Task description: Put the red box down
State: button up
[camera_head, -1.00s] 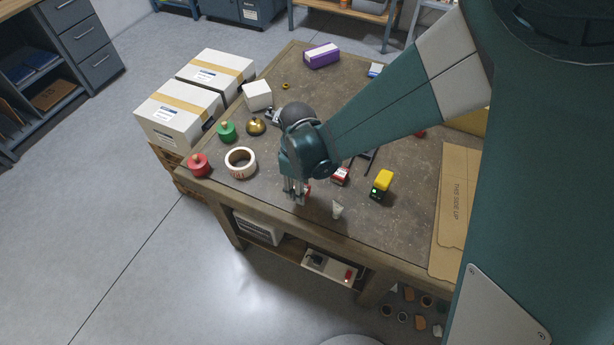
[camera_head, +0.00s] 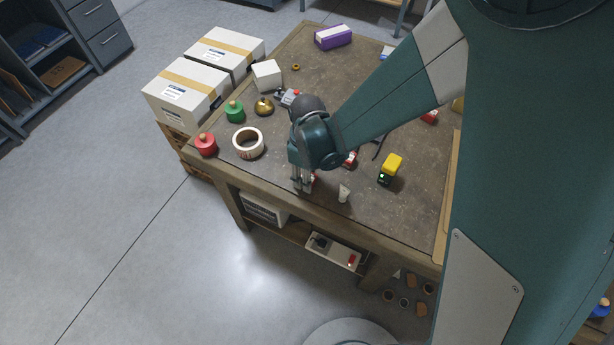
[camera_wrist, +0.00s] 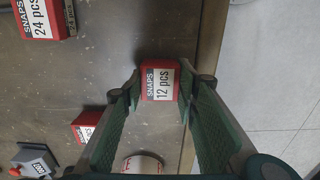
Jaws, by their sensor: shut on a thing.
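A small red-and-white box marked SNAPS 12 pcs (camera_wrist: 160,84) is between the two fingertips of my gripper (camera_wrist: 159,92) in the wrist view. The fingers press on it from both sides. In the head view my gripper (camera_head: 302,187) points down near the table's front edge, and only a sliver of red (camera_head: 314,178) shows beside the fingers. I cannot tell whether the box touches the tabletop. A larger red box marked SNAPS 24 pcs (camera_wrist: 45,17) lies at the upper left in the wrist view. Another red box (camera_wrist: 86,125) sits at the lower left.
A tape roll (camera_head: 248,143), a red weight (camera_head: 206,145) and a green one (camera_head: 235,111) are left. The table edge (camera_wrist: 209,40) is close beside the held box.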

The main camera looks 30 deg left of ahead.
jog(key=shift+f, duration=0.15)
jog(key=o, duration=0.9)
jog(key=shift+r+p, duration=1)
jog(key=shift+r, duration=5.2)
